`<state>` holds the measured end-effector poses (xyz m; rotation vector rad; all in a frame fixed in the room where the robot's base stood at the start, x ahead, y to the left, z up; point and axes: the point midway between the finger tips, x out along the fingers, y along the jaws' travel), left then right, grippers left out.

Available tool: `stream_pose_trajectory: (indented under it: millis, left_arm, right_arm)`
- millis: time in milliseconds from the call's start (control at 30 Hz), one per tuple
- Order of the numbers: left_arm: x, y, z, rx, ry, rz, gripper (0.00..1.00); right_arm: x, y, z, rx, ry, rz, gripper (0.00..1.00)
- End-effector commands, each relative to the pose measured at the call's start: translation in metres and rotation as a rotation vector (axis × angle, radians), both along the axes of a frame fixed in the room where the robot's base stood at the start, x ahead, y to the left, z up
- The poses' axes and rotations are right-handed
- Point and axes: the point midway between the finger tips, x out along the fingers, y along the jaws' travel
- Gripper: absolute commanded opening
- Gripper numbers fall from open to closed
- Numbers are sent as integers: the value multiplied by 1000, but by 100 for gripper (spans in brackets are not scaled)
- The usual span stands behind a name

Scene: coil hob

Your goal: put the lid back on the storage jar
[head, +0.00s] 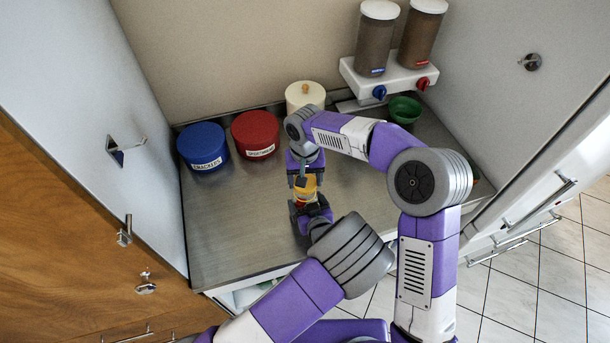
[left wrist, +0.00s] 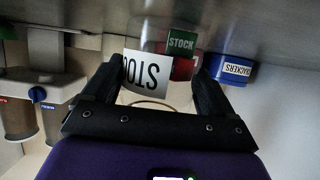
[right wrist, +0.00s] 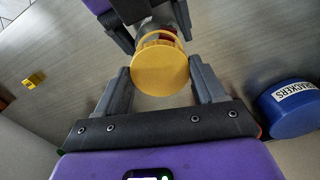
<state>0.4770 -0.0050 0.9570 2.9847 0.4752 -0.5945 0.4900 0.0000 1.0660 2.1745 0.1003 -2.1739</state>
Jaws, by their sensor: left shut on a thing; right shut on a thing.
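The storage jar (head: 306,198) is a small clear container with a white label, partly hidden by my grippers. In the left wrist view the white label (left wrist: 147,74) reads upside down, and my left gripper (left wrist: 160,78) is shut on the jar. My right gripper (right wrist: 160,82) is shut on the round yellow lid (right wrist: 160,70), with a finger at each side. In the head view the lid (head: 305,184) is right above the jar, between my two grippers. I cannot tell whether lid and jar touch.
A blue crackers tin (head: 203,148), a red tin (head: 255,134) and a cream canister (head: 304,96) stand along the back. A dispenser (head: 390,82) hangs at the back right above a green bowl (head: 404,110). The left counter (head: 225,225) is clear. A small yellow item (right wrist: 34,81) lies on the counter.

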Motion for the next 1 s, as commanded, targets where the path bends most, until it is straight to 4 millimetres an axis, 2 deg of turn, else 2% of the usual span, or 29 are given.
stream_pose_trajectory:
  millis: [367,700,1000]
  left_arm:
    - [0,0,0,0,-1,0,31]
    - [0,0,1,0,-2,0,31]
    - [0,0,1,0,-2,0,31]
  right_arm:
    - [0,0,0,0,0,0,41]
    - [0,0,-16,0,0,1,41]
    - [0,0,-17,0,-1,1,41]
